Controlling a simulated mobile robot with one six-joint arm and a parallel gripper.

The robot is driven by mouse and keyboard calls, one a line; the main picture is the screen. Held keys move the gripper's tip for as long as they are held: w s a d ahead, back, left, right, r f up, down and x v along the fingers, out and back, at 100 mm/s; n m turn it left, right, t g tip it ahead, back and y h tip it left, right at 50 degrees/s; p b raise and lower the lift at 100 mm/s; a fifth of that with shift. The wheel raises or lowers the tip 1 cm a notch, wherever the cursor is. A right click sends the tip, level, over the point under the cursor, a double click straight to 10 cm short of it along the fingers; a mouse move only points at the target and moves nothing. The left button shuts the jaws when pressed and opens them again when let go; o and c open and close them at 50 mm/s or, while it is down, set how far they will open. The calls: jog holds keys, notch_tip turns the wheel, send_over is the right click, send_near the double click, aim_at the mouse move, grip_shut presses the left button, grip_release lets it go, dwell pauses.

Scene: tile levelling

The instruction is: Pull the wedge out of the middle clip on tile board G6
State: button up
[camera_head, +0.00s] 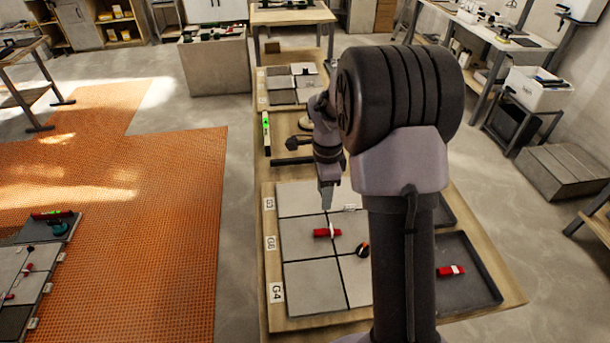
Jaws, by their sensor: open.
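The tile board (304,274) lies on the wooden table, with light grey tiles divided by dark joints. A label reading G6 (271,243) is at its left edge, between two other labels. A red wedge (322,233) lies across the upright joint, at a thin white clip (331,228); it appears to sit in the clip. A small white piece (349,207) is farther up, partly hidden by my arm. My gripper (326,205) points down above the tiles, a little beyond the red wedge, apart from it and empty. Its fingers are seen nearly edge-on.
A dark tray (478,294) at right holds a red and white piece (451,270). A green level (266,134) and another tile board (283,97) are farther back. My arm hides the board's right side.

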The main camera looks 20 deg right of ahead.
aim_at(322, 231)
notch_tip(322, 231, down, 16)
jog(key=b, duration=0.4)
jog(key=shift+s+b, duration=0.1)
jog(key=shift+b, duration=0.3)
jog(key=shift+r, duration=0.1)
grip_shut()
